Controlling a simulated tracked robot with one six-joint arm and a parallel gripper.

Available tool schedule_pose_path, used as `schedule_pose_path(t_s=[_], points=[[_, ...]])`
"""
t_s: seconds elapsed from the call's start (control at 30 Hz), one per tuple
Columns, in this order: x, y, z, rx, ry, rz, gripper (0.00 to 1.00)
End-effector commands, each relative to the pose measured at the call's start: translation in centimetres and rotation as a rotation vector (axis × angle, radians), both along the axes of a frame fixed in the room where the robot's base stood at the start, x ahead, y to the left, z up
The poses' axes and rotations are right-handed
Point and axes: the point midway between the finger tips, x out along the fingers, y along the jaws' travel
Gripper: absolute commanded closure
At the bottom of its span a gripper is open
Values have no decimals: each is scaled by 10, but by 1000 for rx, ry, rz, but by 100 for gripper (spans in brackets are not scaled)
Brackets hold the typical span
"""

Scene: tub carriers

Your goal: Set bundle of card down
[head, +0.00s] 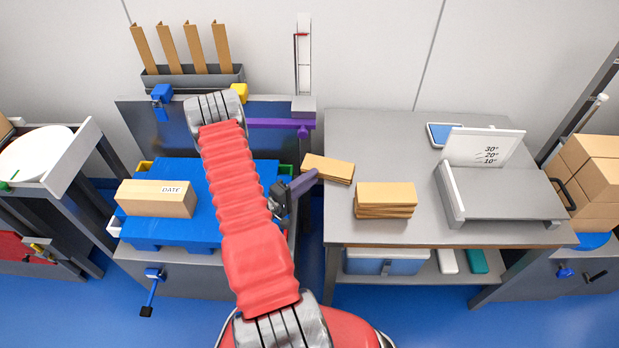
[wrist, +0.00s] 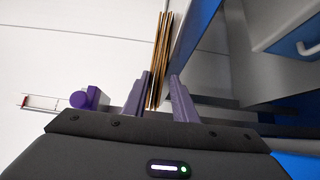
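A thin tan bundle of card (head: 328,168) is at the left edge of the grey table (head: 400,135), its left part sticking out past the edge. It looks flat and level with the tabletop; whether it fully rests there is hard to tell. My gripper (head: 303,183) is at its left end, with one purple finger in sight. In the wrist view my gripper (wrist: 160,88) has a finger on each side of the bundle (wrist: 158,55). A gap shows at the right finger, and the left finger is very close to the cards.
A thicker card stack (head: 386,196) lies just right of the bundle. Left is a blue platform (head: 230,190) bearing a DATE box (head: 156,199). The table's back left is clear.

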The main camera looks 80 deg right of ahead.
Motion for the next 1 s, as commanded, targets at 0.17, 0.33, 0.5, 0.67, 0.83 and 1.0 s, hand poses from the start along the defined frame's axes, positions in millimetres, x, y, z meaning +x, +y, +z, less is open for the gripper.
schedule_pose_path(t_s=[0.17, 0.33, 0.5, 0.67, 0.83, 1.0], points=[[0, 0, 0, 0, 0, 0, 66], [0, 0, 0, 0, 0, 0, 66], [3, 3, 2, 0, 0, 2, 66], [11, 16, 2, 1, 1, 3, 66], [24, 35, 2, 1, 1, 4, 66], [36, 55, 2, 1, 1, 4, 66]])
